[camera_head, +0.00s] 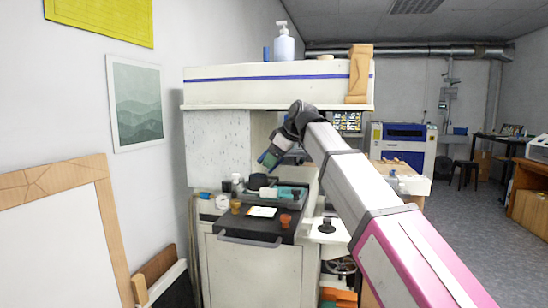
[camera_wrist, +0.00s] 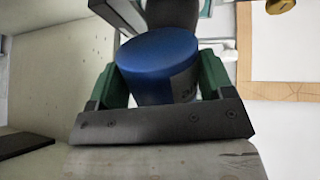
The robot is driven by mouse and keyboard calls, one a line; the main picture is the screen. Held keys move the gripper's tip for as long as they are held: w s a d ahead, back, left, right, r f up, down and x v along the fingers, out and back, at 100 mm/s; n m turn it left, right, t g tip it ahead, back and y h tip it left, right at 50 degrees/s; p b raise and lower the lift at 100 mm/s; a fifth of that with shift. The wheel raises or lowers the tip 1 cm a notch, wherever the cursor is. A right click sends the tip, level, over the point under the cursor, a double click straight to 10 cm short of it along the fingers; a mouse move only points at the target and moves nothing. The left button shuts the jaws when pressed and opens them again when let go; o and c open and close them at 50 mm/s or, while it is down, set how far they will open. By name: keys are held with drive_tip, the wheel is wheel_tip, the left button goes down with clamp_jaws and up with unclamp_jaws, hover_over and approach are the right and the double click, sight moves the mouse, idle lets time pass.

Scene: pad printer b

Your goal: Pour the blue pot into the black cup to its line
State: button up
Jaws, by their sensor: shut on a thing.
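The blue pot (camera_wrist: 157,62) sits between the green finger pads of my gripper (camera_wrist: 160,88) in the wrist view, with a dark mark on its side. My gripper is shut on it. In the head view my gripper (camera_head: 270,158) hangs over the back of the black work shelf, the pot small and hard to make out there. A round black thing (camera_head: 258,182), possibly the black cup, stands just below it on the shelf. Its line and inside cannot be seen. I cannot tell whether anything is flowing.
The black shelf (camera_head: 250,225) also holds a yellow-brown cup (camera_head: 235,206), an orange cup (camera_head: 285,220) and a white-yellow card (camera_head: 262,212). A black knobbed piece (camera_head: 327,226) stands on a white side plate. The machine's overhead housing (camera_head: 225,95) is above and behind my gripper.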

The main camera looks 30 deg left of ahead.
drive_tip(key=shift+d+f+y, duration=0.55)
drive_tip(key=shift+f+y, duration=0.05)
drive_tip(key=shift+y, duration=0.4)
drive_tip(key=shift+w+f+y, duration=0.1)
drive_tip(key=shift+w+y, duration=0.05)
drive_tip(key=shift+y, duration=0.55)
drive_tip(key=shift+d, duration=0.1)
drive_tip(key=shift+d+f+m+g+y, duration=0.3)
drive_tip(key=shift+d+f+y, duration=0.2)
drive_tip(key=shift+f+y, duration=0.2)
drive_tip(key=shift+w+d+f+y, duration=0.2)
drive_tip(key=shift+d+f+y, duration=0.2)
drive_tip(key=shift+y, duration=0.6)
drive_tip(key=shift+a, duration=0.1)
